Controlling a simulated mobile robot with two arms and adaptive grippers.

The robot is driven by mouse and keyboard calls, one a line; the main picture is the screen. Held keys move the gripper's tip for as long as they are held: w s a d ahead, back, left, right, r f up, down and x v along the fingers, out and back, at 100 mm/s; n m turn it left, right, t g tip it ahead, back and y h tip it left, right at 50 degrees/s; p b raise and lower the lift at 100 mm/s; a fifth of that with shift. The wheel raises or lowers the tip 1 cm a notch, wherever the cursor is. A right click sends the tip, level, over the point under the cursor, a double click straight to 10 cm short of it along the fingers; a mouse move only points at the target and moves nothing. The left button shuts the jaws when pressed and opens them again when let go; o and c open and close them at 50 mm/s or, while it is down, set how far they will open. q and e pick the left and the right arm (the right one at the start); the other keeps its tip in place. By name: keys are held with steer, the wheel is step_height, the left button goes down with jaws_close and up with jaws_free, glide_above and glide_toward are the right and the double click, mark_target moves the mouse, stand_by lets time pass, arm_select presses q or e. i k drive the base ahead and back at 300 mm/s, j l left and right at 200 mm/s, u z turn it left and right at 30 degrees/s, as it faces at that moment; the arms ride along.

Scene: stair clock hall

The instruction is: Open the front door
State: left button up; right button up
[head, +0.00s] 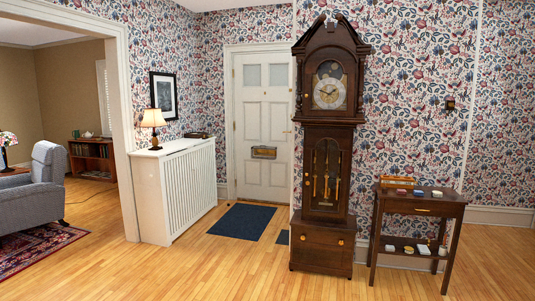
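The white panelled front door (253,178) is shut in its white frame on the far wall of the head view. It has two panes at the top and a brass letter plate (263,152) at mid height. The tall clock stands partly in front of its right edge. A small knob or latch shows faintly near that edge, too small to make out. Neither of my grippers is in the head view.
A dark blue mat (241,222) lies before the door. The tall clock (324,252) and a dark side table (450,211) stand right; a white radiator cover (188,187) with a lamp (153,122) stands left. The wooden floor in front is clear.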

mark_target(261, 119)
steer(key=i+l, duration=0.15)
steer(key=i, duration=1.1)
steer(key=i+u, duration=0.15)
steer(key=i, duration=0.4)
steer(key=i+u, duration=0.2)
steer(key=i, duration=0.35)
steer(key=i+u, duration=0.15)
steer(key=i, duration=0.35)
steer(key=i+l+u, duration=0.2)
steer(key=i, duration=0.35)
steer(key=i+l+u, duration=0.15)
steer(key=i, duration=0.35)
steer(key=i+z, duration=0.1)
steer(key=i, duration=0.4)
steer(key=i+j+z, duration=0.1)
steer(key=i, duration=0.4)
steer(key=i+j+z, duration=0.1)
steer(key=i, duration=0.45)
steer(key=i+j+z, duration=0.1)
steer(key=i, duration=0.4)
steer(key=i+j, duration=0.3)
steer(key=i, duration=0.2)
steer(key=i+j+z, duration=0.15)
steer(key=i, duration=0.35)
